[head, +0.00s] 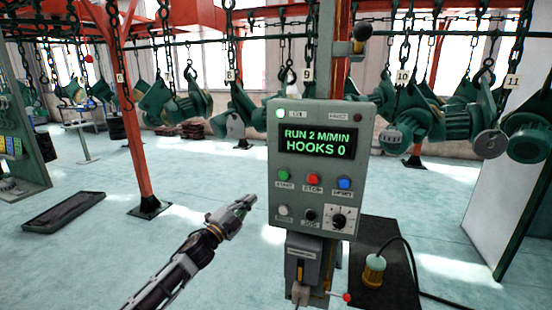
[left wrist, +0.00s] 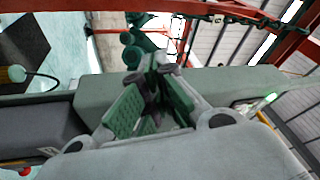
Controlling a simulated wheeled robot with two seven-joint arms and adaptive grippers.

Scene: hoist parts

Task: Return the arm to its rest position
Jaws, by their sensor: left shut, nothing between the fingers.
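My left arm comes in from the lower left of the head view. Its gripper (head: 243,203) is shut and empty, in the air just left of the grey control panel (head: 261,170). In the left wrist view the gripper's fingers (left wrist: 160,68) meet in the middle, with nothing between them. The grey-green panel housing (left wrist: 105,92) lies behind them, turned on its side. I cannot tell the exact gap to the panel; no touch shows. My right gripper is not in view.
The panel's screen (head: 317,142) reads "RUN 2 M/MIN HOOKS 0". A red post (head: 134,130) stands left of the arm. Green hoist parts (head: 430,118) hang from chains behind.

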